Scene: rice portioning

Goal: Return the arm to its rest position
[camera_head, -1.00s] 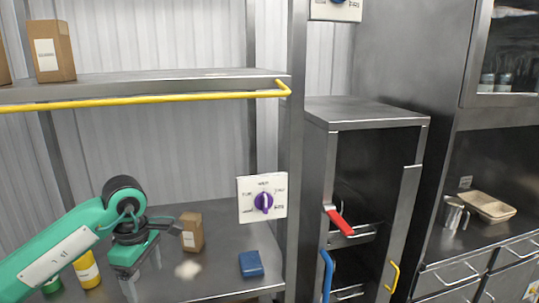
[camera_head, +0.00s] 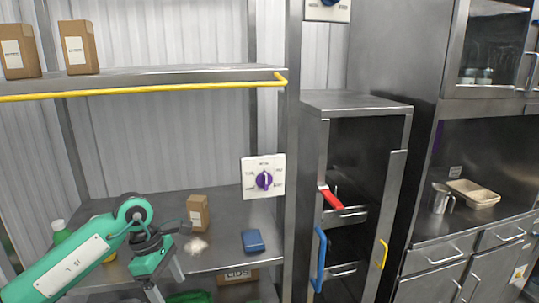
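My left arm comes in from the lower left, and its gripper (camera_head: 167,284) hangs in front of the steel shelf's lower level. Its two fingers stand apart with nothing seen between them. A small whitish heap that looks like rice (camera_head: 197,245) lies on the shelf, just right of and beyond the gripper. A brown carton (camera_head: 198,213) stands behind the heap. My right gripper is not in view.
A blue block-like object (camera_head: 253,241) lies on the lower shelf (camera_head: 222,262). A yellow rail (camera_head: 150,91) edges the upper shelf, which holds two cartons. A metal jug (camera_head: 440,198) and a tan tray (camera_head: 474,194) sit on the counter.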

